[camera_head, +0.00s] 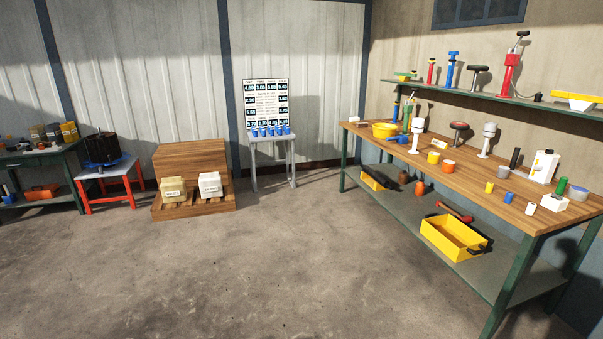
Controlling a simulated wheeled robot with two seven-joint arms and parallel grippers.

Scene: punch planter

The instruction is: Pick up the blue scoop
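No gripper of mine shows in the head view. A small flat blue thing (398,139) lies near the front edge of the wooden workbench (470,178), beside a yellow bowl (384,130). It may be the blue scoop, but it is too small to tell. A small blue cup-like thing (508,198) stands near the bench's front edge farther right. Another small blue thing (7,190) is at the far left, by the green table's lower shelf; its shape is unclear.
A yellow crate (452,237) sits on the bench's lower shelf. A wooden platform (191,160) holds two bags. A red stool (110,187) stands left, and a small grey table (271,139) with blue cups stands at the back. The concrete floor (250,270) between is clear.

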